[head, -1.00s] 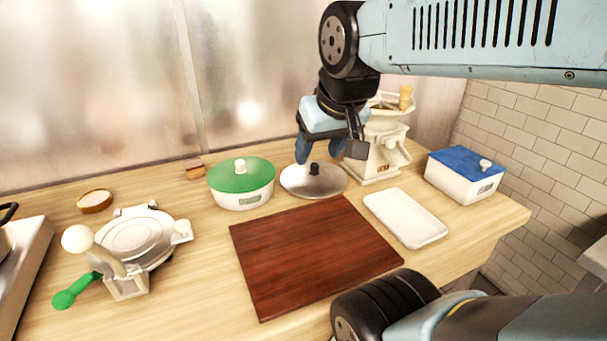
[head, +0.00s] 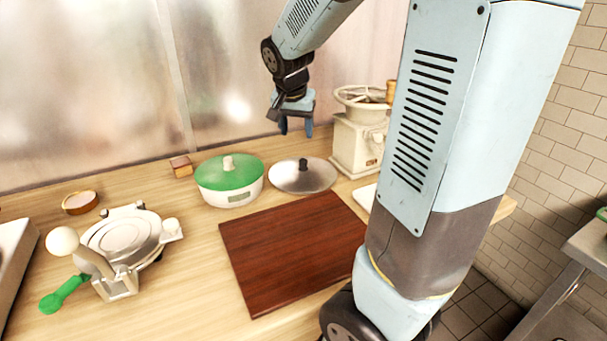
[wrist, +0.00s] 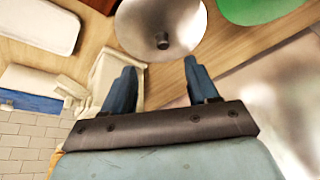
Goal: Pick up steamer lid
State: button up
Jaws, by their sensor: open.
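The steamer lid (head: 318,178) is a round, shiny metal disc with a black knob in its middle. It lies flat on the wooden counter, right of the green-lidded container. In the wrist view the lid (wrist: 185,22) shows at the top centre, with its knob just beyond my fingertips. My gripper (head: 296,129) is open and empty, raised in the air above the back of the lid. Its two blue fingers are spread apart in the wrist view (wrist: 159,67), and they do not touch the lid.
The green-lidded container (head: 230,196) stands close to the lid's left. A cream grinder (head: 354,148) stands close on its right. A dark wooden board (head: 290,250) lies in front. A waffle-iron-like appliance (head: 125,236) is at left. My arm hides much of the right side.

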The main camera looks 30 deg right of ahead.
jog(key=w+f+m, duration=0.1)
jog(key=w+f, duration=0.1)
jog(key=w, duration=0.1)
send_over(303, 160)
jog(key=s+a, duration=0.2)
jog(key=shift+h, duration=0.3)
notch_tip(303, 160, down, 8)
jog(key=shift+r, duration=0.1)
jog(key=shift+x, duration=2.55)
jog(key=shift+d+r, duration=0.1)
jog(key=shift+d, duration=0.05)
jog(key=shift+c, duration=0.3)
grip_shut()
